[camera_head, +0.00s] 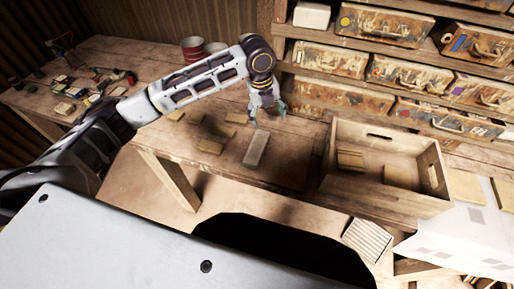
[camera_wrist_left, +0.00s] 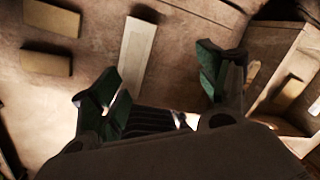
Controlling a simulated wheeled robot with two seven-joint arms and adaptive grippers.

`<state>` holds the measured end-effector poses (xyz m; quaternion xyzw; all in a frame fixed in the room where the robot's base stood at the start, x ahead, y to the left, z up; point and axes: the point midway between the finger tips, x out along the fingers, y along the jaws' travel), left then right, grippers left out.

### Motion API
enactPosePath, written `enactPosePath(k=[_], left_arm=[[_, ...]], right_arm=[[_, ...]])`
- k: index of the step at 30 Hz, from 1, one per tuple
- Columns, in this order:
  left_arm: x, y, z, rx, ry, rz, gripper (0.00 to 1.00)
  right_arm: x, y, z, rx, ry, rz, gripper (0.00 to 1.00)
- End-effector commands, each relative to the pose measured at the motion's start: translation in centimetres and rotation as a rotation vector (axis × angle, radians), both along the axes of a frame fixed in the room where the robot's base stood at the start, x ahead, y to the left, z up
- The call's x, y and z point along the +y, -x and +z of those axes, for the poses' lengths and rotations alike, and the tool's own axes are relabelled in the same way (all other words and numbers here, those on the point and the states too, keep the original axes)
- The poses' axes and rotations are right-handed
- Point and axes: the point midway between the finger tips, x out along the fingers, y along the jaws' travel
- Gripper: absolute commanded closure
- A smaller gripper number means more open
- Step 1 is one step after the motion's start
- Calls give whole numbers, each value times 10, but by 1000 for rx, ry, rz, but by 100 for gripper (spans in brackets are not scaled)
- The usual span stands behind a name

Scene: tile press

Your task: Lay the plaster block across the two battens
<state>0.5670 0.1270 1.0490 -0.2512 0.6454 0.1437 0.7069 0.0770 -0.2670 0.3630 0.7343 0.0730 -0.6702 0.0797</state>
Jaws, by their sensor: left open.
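A pale grey-white block, apparently the plaster block (camera_head: 257,149), lies flat on the wooden bench near its front edge. In the left wrist view the block (camera_wrist_left: 137,55) lies beyond the fingers, nearer the left one. Several small tan wooden pieces lie to its left and behind it, one of them close by (camera_head: 210,146); I cannot tell which are the two battens. Two tan pieces (camera_wrist_left: 50,18) (camera_wrist_left: 46,62) show in the left wrist view. My left gripper (camera_head: 267,106) is open and empty, above the bench behind the block. My right gripper is not in view.
An open wooden crate (camera_head: 372,193) with tan pieces inside stands right of the block. Shelves with worn drawers (camera_head: 400,72) rise behind. Red and white cups (camera_head: 193,48) stand at the back; small clutter (camera_head: 70,85) covers the far left. The bench between block and crate is clear.

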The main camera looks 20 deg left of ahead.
Motion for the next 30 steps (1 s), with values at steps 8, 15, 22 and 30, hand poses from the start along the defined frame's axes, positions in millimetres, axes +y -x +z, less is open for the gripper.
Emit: enactPosePath(k=[8,15,22,30], left_arm=[[17,22,-3,76,-101,-291,25],[27,28,-3,94,-152,-510,25],[27,28,-3,87,-156,-601,25],[27,28,-3,86,-156,-604,25]], right_arm=[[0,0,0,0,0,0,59],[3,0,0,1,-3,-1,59],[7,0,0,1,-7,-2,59],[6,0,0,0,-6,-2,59]])
